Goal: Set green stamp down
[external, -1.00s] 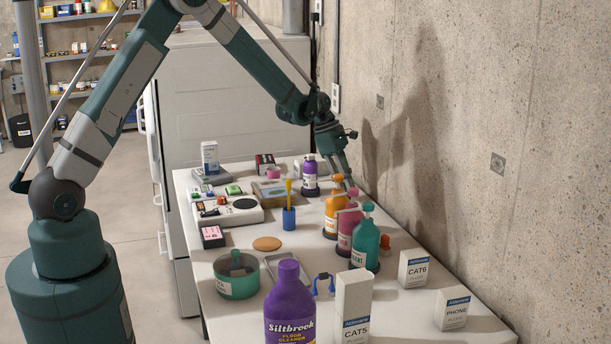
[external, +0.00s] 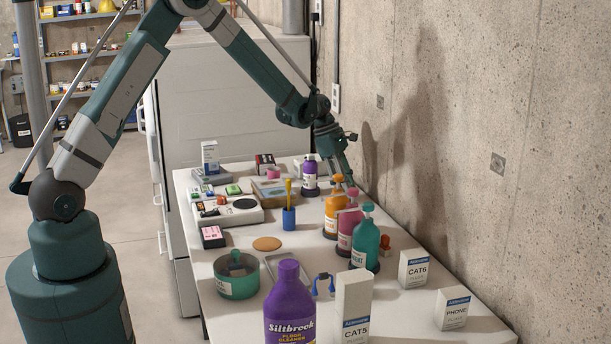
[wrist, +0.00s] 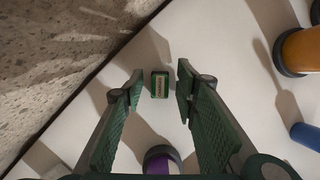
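The green stamp (wrist: 160,85), a small green block with a pale label, is on the white table in the wrist view, between my gripper's fingertips. My gripper (wrist: 159,79) is open, with a gap showing on each side of the stamp. In the external view my gripper (external: 347,181) is low over the far right of the table near the wall, behind the orange pump bottle (external: 335,212). I cannot make out the stamp there.
Pink (external: 349,232) and teal (external: 364,245) pump bottles stand nearer the camera. A blue cup with a yellow tool (external: 289,216) is at the middle. The concrete wall (external: 450,130) borders the right side.

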